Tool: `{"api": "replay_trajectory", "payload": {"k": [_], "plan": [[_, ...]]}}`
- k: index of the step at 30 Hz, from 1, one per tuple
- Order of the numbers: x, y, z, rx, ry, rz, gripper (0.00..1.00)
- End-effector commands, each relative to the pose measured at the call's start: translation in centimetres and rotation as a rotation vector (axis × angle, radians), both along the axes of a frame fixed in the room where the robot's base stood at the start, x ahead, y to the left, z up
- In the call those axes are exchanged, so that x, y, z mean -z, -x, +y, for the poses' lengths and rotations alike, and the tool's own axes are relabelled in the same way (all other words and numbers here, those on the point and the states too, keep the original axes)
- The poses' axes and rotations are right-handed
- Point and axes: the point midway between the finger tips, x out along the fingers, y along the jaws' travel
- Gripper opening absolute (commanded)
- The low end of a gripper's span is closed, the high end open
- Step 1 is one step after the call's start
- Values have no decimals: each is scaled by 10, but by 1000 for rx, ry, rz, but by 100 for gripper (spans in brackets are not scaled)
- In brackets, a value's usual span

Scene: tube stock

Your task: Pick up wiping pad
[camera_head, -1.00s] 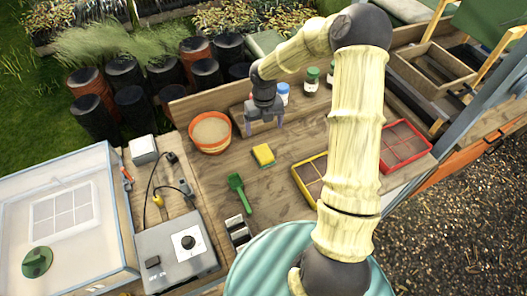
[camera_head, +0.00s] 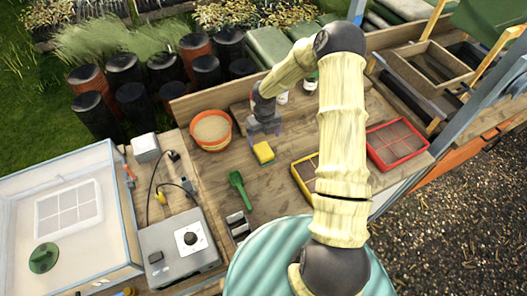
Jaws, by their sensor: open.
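The wiping pad (camera_head: 264,153) is a small yellow block with a darker green layer at its edge. It lies on the wooden bench right of the orange bowl and above the green scoop. My gripper (camera_head: 265,132) is open and points down just above and behind the pad in the picture. Nothing shows between its fingers. Whether the fingertips touch the pad or the bench I cannot tell.
An orange bowl (camera_head: 211,131) of pale grain stands left of my gripper. A green scoop (camera_head: 239,187) lies in front of the pad. A yellow-framed tray (camera_head: 300,179) and a red-framed tray (camera_head: 396,144) lie to the right. A grey control box (camera_head: 180,247) sits at front left.

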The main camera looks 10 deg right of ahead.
Motion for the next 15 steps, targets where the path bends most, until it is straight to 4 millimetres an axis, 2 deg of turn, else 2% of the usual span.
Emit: {"api": "replay_trajectory", "payload": {"k": [7, 10, 15], "plan": [[37, 0, 1, -1, -1, 1, 85], [45, 0, 0, -1, 0, 0, 85], [47, -1, 0, 0, 0, -2, 85]]}}
